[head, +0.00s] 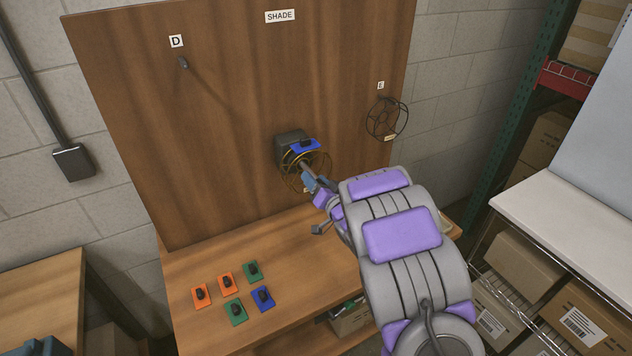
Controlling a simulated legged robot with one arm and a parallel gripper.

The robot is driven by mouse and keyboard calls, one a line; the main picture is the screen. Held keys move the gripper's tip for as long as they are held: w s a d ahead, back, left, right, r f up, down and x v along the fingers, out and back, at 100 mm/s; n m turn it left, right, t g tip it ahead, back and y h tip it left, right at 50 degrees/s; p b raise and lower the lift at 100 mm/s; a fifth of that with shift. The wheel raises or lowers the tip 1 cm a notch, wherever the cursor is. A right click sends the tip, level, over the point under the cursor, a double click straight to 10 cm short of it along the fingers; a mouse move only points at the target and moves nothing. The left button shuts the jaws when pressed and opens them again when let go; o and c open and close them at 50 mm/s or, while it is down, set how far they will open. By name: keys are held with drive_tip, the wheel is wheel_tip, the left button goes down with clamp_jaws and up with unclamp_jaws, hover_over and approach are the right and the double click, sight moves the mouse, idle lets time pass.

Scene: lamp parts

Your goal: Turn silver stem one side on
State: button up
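My arm reaches up from the lower right to the middle of a wooden board, and my gripper (310,179) is at its end. A dark box (291,145) is fixed to the board there, with a blue tag (304,145) on its front. A brass-coloured wire cage (325,163) hangs below the box, around the place where my gripper is. A short grey piece that may be the silver stem (303,167) shows between the box and my gripper. It is too small to tell whether my fingers are closed on it. My arm hides part of the cage.
A dark wire cage (386,118) hangs under label E; a small dark peg (183,62) is under label D. Several orange, green and blue plates with black knobs lie on the wooden bench (190,262). Shelving with cardboard boxes (512,262) stands at the right.

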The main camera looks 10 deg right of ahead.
clamp_jaws()
drive_tip(key=shift+n, duration=0.3)
drive_tip(key=n+b, duration=0.1)
drive_tip(key=n, duration=0.4)
drive_tip(key=shift+f+n, duration=0.1)
drive_tip(key=shift+n, duration=0.2)
drive_tip(key=n+b, duration=0.2)
drive_tip(key=n, duration=0.3)
drive_tip(key=shift+n, duration=0.3)
idle(0.5)
drive_tip(key=shift+o, duration=0.3)
unclamp_jaws()
